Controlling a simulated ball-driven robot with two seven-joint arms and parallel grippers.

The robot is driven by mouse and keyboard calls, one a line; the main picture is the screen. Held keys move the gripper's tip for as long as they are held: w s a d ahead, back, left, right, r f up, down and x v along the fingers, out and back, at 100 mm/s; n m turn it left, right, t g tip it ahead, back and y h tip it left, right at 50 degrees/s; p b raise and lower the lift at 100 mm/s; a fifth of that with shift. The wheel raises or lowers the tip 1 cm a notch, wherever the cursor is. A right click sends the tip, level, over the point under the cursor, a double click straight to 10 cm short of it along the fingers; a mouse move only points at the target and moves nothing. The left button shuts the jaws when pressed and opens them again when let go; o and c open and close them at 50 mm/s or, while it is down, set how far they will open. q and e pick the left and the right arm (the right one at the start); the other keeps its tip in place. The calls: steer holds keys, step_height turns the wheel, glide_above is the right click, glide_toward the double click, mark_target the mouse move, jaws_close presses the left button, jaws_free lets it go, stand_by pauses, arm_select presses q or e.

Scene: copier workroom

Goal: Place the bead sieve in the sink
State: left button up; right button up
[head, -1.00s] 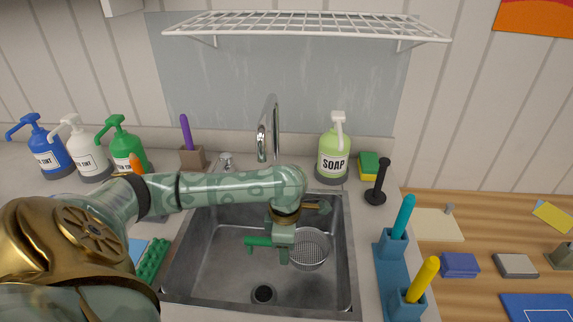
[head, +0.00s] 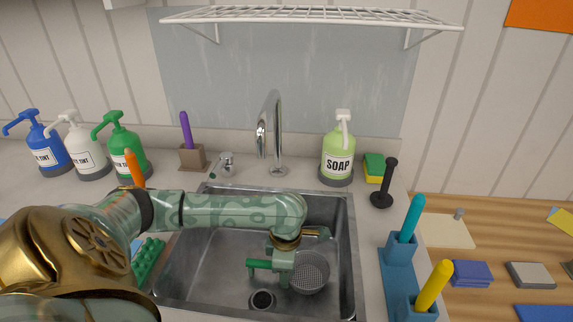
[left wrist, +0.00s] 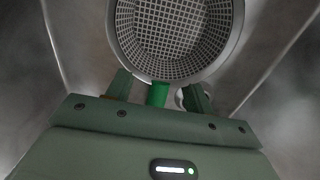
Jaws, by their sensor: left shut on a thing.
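The bead sieve (head: 311,271) is a round grey mesh bowl with a green handle (head: 262,265). It is inside the sink (head: 205,262), over the right part of the basin; I cannot tell whether it touches the floor. My left gripper (head: 281,277) reaches down into the sink and is shut on the sieve's handle. In the left wrist view the sieve's mesh (left wrist: 178,30) lies just beyond the fingers (left wrist: 160,95), with the green handle between them. My right gripper is not in view.
A chrome faucet (head: 278,140) stands behind the basin, with a soap bottle (head: 338,158) to its right. A blue holder (head: 398,275) with upright handles borders the right rim. Tint bottles (head: 85,155) stand at the left. A wire shelf (head: 310,18) hangs above.

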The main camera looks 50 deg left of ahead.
arm_select(q)
steer(key=shift+f, duration=0.35)
steer(key=o, duration=1.6)
steer(key=shift+o, duration=0.2)
steer(key=shift+r, duration=0.15)
step_height(320, 180, up, 7)
steer(key=p, duration=0.3)
steer(key=shift+r, duration=0.15)
